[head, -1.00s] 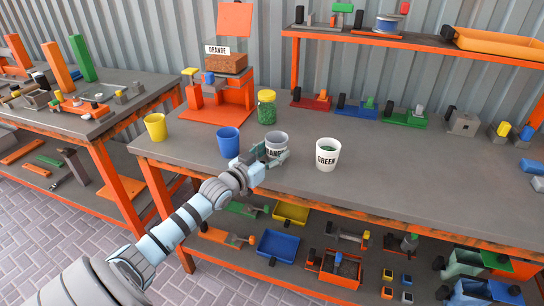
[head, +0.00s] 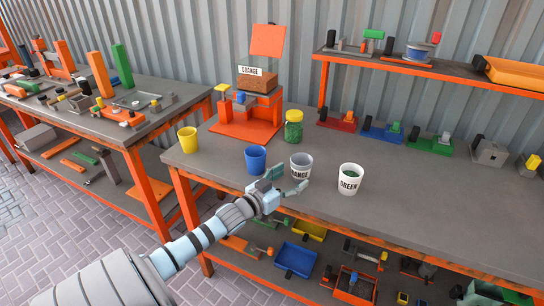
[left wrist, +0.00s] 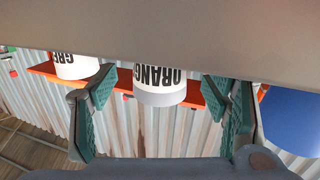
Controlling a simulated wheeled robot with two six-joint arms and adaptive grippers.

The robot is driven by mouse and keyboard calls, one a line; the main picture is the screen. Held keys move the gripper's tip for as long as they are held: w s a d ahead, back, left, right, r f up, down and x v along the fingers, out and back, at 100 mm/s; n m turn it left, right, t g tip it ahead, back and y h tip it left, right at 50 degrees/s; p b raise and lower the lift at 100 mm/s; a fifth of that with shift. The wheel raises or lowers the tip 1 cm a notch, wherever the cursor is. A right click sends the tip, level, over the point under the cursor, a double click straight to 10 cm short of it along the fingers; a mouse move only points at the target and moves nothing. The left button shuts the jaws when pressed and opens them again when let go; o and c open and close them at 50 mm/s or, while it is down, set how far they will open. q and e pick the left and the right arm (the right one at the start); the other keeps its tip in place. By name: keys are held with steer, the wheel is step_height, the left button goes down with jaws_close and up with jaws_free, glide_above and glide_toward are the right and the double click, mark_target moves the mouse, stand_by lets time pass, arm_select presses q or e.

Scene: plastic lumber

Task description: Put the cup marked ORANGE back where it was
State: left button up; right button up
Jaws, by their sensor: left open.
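The white cup marked ORANGE (head: 301,166) stands upright on the grey workbench, between a blue cup (head: 256,159) and a white cup marked GREEN (head: 351,179). My left gripper (head: 287,182) is open and empty at the bench's front edge, on the near side of the ORANGE cup and apart from it. In the left wrist view, which looks upside down, the ORANGE cup (left wrist: 160,86) shows beyond and between the open fingers. My right gripper is in no view.
A yellow cup (head: 187,139) stands to the left. A green-filled jar (head: 293,127) stands behind the cups, beside an orange stand (head: 235,128) bearing a brown block with an ORANGE label (head: 250,71).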

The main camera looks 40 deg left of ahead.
mark_target(294, 172)
arm_select(q)
steer(key=s+p, duration=0.1)
steer(key=p, duration=0.1)
steer(key=s+r+p, duration=0.1)
steer(key=p, duration=0.1)
steer(key=shift+s+r, duration=0.25)
steer(key=shift+s, duration=0.05)
steer(key=s+d+f+g+y+p, duration=0.15)
steer(key=s+f+g, duration=0.35)
steer(key=s+f, duration=0.85)
steer(key=s+d+f+g+p, duration=0.1)
steer(key=s+d+f+g, duration=0.25)
steer(key=s+f, duration=0.95)
steer(key=s+d+f+g, duration=0.4)
steer(key=s+d+f, duration=0.1)
steer(key=s, duration=0.4)
steer(key=s+d+f+m+g+h, duration=0.1)
steer(key=s+d+f+g, duration=0.2)
steer(key=s+d+f, duration=0.2)
steer(key=s+f, duration=0.2)
steer(key=s, duration=0.1)
steer(key=shift+s+d+f+g, duration=0.15)
steer(key=shift+s+f+g, duration=0.2)
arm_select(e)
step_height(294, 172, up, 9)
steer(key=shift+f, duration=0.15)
